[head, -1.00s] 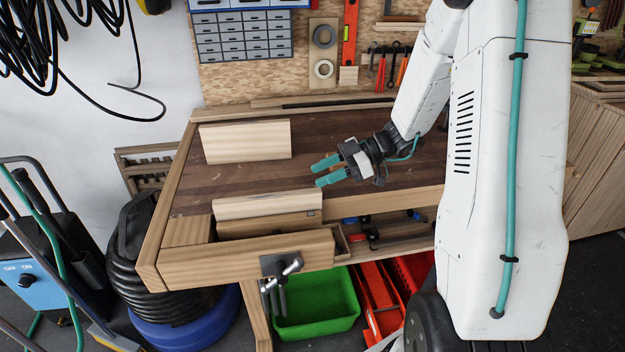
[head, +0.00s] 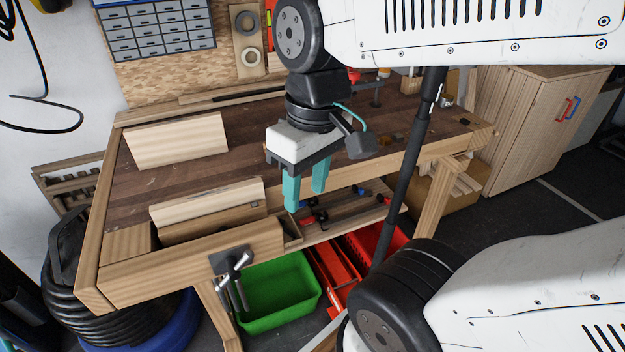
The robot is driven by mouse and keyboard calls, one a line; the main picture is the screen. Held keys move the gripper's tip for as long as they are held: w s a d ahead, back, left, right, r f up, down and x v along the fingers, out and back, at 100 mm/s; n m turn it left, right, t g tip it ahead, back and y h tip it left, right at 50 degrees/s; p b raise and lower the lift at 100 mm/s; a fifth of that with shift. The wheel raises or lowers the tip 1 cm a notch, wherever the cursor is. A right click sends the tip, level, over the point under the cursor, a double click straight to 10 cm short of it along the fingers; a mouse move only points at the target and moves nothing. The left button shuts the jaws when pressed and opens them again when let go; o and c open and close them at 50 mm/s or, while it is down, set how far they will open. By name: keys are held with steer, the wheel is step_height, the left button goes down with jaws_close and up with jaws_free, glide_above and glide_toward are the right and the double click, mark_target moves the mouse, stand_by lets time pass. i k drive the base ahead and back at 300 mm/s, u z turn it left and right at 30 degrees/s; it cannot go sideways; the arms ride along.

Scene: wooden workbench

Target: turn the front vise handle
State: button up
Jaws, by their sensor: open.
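The front vise (head: 190,257) is a wooden jaw on the near left edge of the workbench. Its metal handle (head: 232,262) sticks out from a dark plate on the jaw's front face, with a bar set at a slant. A light wooden board (head: 207,203) stands at the vise, behind the front jaw. My gripper (head: 306,188) has two teal fingers pointing down, apart and with nothing between them. It is above and to the right of the handle, near the bench's front edge, and does not touch the handle.
Another board (head: 177,146) stands on the bench top (head: 300,120) further back. Below the bench are a green bin (head: 280,298) and red bins (head: 330,270). A shelf with clamps (head: 340,212) runs under the top. The floor before the handle looks free.

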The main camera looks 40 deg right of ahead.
mark_target(233, 267)
steer(key=z, duration=0.55)
steer(key=k, duration=0.8)
steer(key=z, duration=0.5)
